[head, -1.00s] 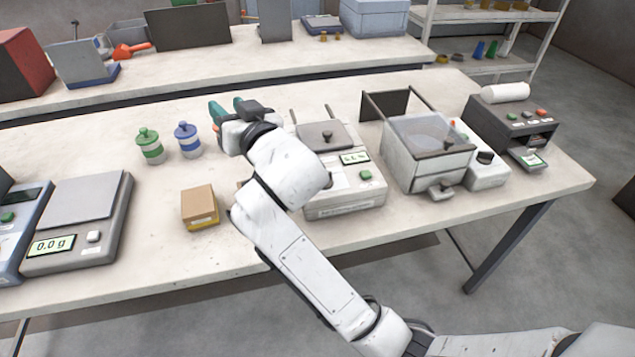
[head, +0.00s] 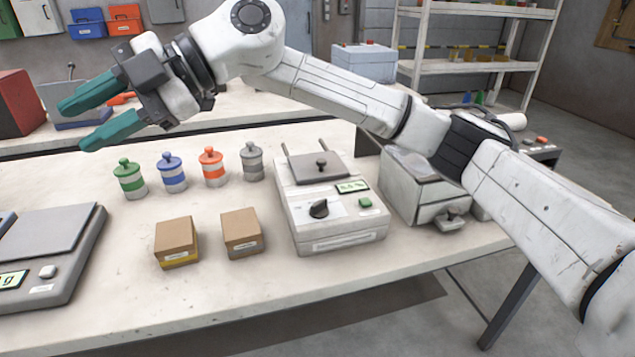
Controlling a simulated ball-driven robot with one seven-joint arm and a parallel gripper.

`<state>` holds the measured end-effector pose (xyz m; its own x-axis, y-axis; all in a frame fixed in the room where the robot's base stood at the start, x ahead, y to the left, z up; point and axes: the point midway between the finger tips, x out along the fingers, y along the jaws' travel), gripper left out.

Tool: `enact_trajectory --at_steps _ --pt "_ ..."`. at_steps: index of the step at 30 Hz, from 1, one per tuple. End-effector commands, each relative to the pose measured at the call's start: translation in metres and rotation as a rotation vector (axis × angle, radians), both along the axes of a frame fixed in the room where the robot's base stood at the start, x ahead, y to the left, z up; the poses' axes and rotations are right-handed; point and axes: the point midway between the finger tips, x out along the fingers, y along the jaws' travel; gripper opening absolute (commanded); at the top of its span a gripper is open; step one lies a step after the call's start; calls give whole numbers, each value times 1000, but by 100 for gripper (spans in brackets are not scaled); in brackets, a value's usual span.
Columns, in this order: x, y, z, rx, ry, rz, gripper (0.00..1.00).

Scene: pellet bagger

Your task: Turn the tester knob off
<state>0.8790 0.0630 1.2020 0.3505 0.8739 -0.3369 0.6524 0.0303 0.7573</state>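The tester (head: 340,228) is a pale box on the bench with a dark hinged plate (head: 318,166) on top, a lit green display (head: 352,187) and a green button (head: 365,203). Its black knob (head: 319,208) sits on a white dial plate on the sloping front. The knob is in plain sight, but its dial marks are too small to read. My gripper (head: 77,125) has two teal fingers, spread apart with nothing between them. It is raised at the upper left, far from the knob and not touching it.
Green (head: 129,180), blue (head: 172,173), orange (head: 213,168) and grey (head: 252,162) jars stand left of the tester, behind two cardboard boxes (head: 177,243) (head: 241,233). A scale (head: 45,255) is at left. My arm partly covers the clear-lidded machine (head: 412,195) at right.

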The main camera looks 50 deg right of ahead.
Motion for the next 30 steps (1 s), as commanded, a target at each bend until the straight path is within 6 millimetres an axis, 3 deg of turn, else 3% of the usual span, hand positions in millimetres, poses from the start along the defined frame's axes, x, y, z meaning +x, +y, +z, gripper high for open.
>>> enact_trajectory --at_steps 1,3,6,9,12,15,18,22,30 --pt "1 -25 -31 -133 68 -32 38" --pt "-3 -63 -66 -305 184 -84 38" --pt "-16 -129 -103 -532 360 -192 38" --pt "-37 -193 -123 -718 530 -317 38" --pt "-58 -244 -130 -847 665 -431 38" --pt "-74 -274 -130 -924 752 -507 38" --pt "-82 -288 -130 -956 793 -543 38" --pt "-84 -289 -140 -961 802 -546 38" --pt "-84 -288 -187 -958 799 -541 38"
